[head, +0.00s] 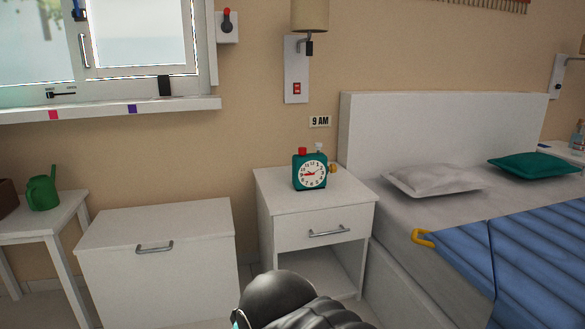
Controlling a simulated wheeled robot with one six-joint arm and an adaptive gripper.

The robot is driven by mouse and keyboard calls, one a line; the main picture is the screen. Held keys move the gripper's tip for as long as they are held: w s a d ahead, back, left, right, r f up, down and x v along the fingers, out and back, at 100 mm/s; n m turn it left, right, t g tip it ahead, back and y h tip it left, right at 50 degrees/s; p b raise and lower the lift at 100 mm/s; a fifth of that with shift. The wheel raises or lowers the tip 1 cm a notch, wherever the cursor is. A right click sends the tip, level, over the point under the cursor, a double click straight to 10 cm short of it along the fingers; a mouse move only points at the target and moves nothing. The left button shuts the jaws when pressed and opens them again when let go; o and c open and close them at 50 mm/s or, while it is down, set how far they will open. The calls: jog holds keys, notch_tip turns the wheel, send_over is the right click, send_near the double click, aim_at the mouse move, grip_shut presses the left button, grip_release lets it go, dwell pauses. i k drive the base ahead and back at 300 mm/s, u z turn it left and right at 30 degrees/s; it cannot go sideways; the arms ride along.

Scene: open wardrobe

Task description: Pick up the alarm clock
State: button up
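The alarm clock (310,171) is a teal box with a round white face, red hands and a red button on top. It stands upright on the white nightstand (289,204), near the middle of its top. A small orange-yellow part shows at its right side, and a small pale piece shows behind its top. My gripper is not clearly in view. Only a dark, rounded part of my arm shows at the bottom centre, below and in front of the nightstand. Nothing hides the clock's front.
The bed (430,207) with a blue blanket (520,250) stands right of the nightstand. A white chest (155,260) stands to the left, and a small table (42,229) with a green watering can (43,190) is farther left. A wall lamp (308,16) hangs above the clock.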

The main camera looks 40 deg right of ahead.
aim_at(312, 163)
jog(key=i, duration=1)
jog(key=z, duration=2.25)
jog(key=i, duration=0.5)
jog(key=z, duration=0.05)
